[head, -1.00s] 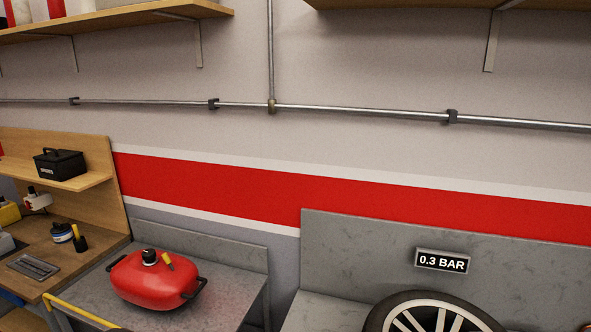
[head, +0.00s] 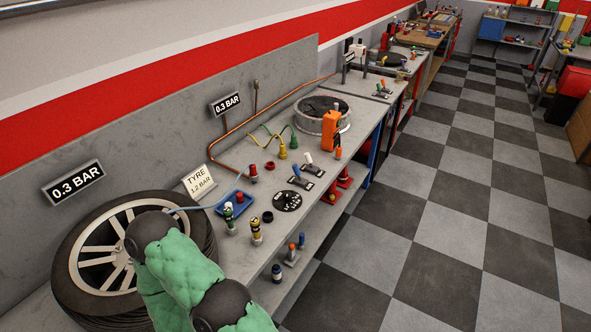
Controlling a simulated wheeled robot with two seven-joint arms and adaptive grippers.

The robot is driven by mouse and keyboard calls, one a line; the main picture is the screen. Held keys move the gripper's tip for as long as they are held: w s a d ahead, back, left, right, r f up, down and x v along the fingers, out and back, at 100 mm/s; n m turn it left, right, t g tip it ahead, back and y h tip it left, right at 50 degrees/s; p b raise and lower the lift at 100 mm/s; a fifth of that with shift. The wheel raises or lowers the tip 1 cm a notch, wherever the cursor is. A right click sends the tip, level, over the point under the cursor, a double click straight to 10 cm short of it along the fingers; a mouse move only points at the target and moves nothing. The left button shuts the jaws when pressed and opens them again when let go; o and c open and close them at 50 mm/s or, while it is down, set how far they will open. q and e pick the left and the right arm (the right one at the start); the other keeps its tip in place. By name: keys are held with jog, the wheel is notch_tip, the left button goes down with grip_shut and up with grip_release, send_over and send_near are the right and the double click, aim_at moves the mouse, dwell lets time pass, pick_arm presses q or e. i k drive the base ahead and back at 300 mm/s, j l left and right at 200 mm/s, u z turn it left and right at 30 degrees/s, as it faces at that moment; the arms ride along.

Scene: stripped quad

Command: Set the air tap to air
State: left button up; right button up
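The bench (head: 222,150) holds several small fittings that could be the air tap, and I cannot tell which it is. Two small levers on dark labelled plates stand mid-bench, one with a blue top (head: 297,170) and one with a white top (head: 309,157). A black round dial plate (head: 287,201) with pale marks lies in front of them. A red-topped fitting (head: 253,172) stands at the end of a copper pipe. The labels are too small to read. A green-covered part of my arm shows at the bottom left; neither gripper is in view.
Displays reading 0.3 BAR (head: 73,183) and a "TYRE 1.2 BAR" card (head: 199,182) stand behind. A blue tray (head: 232,206) and bottles crowd the near bench. Checkered floor (head: 450,230) at right is open.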

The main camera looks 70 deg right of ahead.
aim_at(294, 167)
jog(key=z, duration=2.5)
